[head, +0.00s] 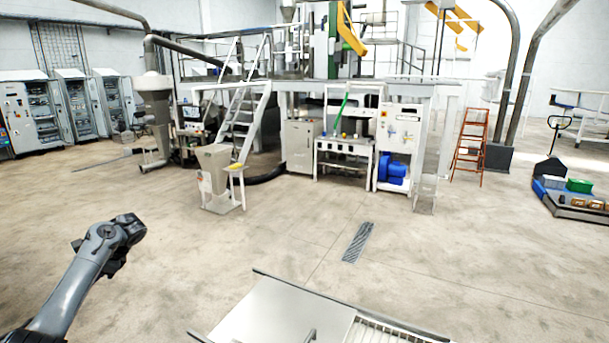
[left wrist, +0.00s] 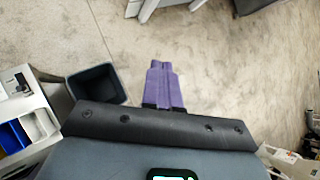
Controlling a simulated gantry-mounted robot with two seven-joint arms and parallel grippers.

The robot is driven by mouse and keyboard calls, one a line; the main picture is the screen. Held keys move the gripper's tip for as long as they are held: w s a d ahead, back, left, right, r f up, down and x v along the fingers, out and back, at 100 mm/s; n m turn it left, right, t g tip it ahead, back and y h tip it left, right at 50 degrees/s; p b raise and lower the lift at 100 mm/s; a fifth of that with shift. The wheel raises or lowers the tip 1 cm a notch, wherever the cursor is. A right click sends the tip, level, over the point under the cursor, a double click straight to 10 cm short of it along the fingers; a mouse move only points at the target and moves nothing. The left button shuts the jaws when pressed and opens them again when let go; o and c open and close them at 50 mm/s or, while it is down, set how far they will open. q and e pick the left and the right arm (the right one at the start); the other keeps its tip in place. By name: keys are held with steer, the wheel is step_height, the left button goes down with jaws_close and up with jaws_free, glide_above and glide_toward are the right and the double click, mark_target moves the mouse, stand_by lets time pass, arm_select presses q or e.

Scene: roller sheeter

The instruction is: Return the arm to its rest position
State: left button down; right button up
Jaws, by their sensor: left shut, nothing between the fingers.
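My left arm comes in from the lower left in the head view, raised and bent, with its dark wrist end (head: 122,235) over open floor. Its fingers cannot be made out there. In the left wrist view my left gripper (left wrist: 158,66) shows as two purple fingers side by side, shut with nothing between them. They point over bare concrete floor and touch nothing. My right arm and gripper are in neither view.
A pale machine top (head: 270,310) with a slatted part stands at the bottom of the head view. Wide floor lies beyond it, with a floor grate (head: 357,243) and a grey hopper (head: 215,178). The left wrist view shows a dark bin (left wrist: 97,83) left of the fingers.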

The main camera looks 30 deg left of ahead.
arm_select(q)
steer(key=w+d+f+m+t+y, duration=0.1)
steer(key=w+d+f+t+y, duration=0.15)
steer(key=d+f, duration=0.35)
steer(key=w+d+f+m+t+y, duration=0.1)
steer(key=w+d+f+t+y, duration=0.15)
steer(key=d+f, duration=0.35)
steer(key=s+d+f+m+t+h, duration=0.1)
steer(key=s+d+f+t, duration=0.15)
steer(key=d, duration=0.65)
steer(key=s+d+f+t+h, duration=0.15)
steer(key=s+d+f, duration=0.25)
steer(key=d, duration=0.4)
steer(key=s+d+t+h, duration=0.1)
steer(key=s+d+h, duration=0.1)
steer(key=s+d, duration=0.5)
steer(key=s+d+t+h, duration=0.1)
steer(key=s+d+h, duration=0.1)
steer(key=s+d, duration=0.5)
steer(key=d+f+n+g+h, duration=0.1)
steer(key=d+f+n+h, duration=0.15)
steer(key=d, duration=0.55)
steer(key=d+f+n+h, duration=0.2)
steer(key=d+n+h, duration=0.15)
steer(key=d, duration=0.55)
step_height(320, 180, up, 10)
steer(key=p, duration=0.9)
steer(key=shift+w+f+y, duration=0.2)
steer(key=shift+y, duration=0.15)
